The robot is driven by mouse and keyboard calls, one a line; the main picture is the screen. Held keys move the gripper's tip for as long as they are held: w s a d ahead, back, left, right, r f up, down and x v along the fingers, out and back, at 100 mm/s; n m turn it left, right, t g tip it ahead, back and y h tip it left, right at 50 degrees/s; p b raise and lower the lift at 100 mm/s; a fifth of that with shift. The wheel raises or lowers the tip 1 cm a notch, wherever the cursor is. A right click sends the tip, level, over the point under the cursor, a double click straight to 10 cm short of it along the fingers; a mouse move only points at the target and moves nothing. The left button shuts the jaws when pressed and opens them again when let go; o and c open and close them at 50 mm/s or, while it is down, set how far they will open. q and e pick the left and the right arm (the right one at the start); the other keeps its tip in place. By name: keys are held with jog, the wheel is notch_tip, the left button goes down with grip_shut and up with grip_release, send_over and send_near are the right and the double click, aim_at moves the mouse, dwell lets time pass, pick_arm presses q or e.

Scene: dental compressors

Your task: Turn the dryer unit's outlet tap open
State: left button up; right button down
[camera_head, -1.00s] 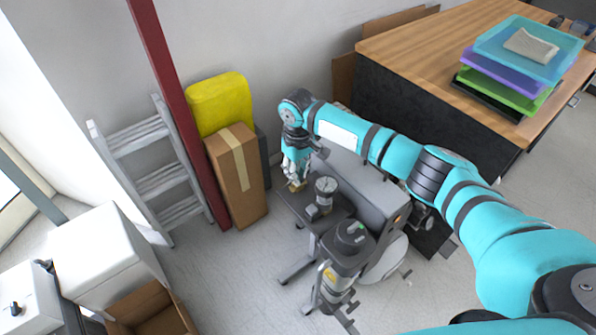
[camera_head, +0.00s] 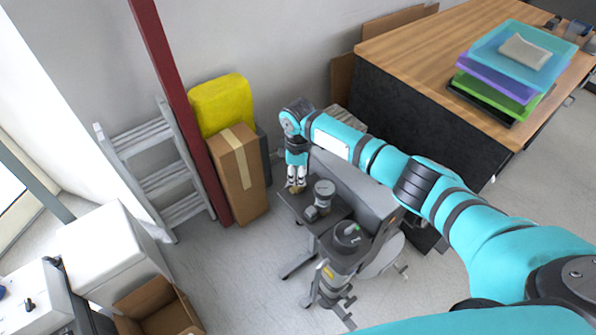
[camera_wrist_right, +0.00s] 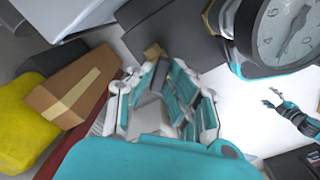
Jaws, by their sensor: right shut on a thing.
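The grey dryer unit (camera_head: 362,193) stands on the floor, with a round dial gauge (camera_head: 323,187) on its dark plate. The gauge also shows large in the right wrist view (camera_wrist_right: 285,30). My right gripper (camera_head: 296,187) points down at the plate's far left end, left of the gauge. It is shut on the small brass-coloured outlet tap (camera_head: 295,190), which is mostly hidden by the fingers. In the right wrist view, the fingers (camera_wrist_right: 165,90) close around a grey piece, with a brass-coloured bit (camera_wrist_right: 152,51) just beyond.
A cardboard box (camera_head: 239,175), a yellow object (camera_head: 221,103) and a red post (camera_head: 175,85) stand left of the gripper. A dark cylinder unit (camera_head: 346,240) stands in front. A wooden desk (camera_head: 420,60) is behind right.

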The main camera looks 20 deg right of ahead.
jog(key=n, duration=0.4)
jog(key=shift+n+p, duration=0.3)
jog(key=shift+p, duration=0.1)
jog(key=n, duration=0.4)
jog(key=shift+r+n, duration=0.1)
jog(key=shift+n, duration=0.3)
jog(key=shift+w, duration=0.1)
jog(key=c, duration=1.3)
grip_release()
notch_tip(320, 180, up, 12)
jog(key=shift+f, duration=0.1)
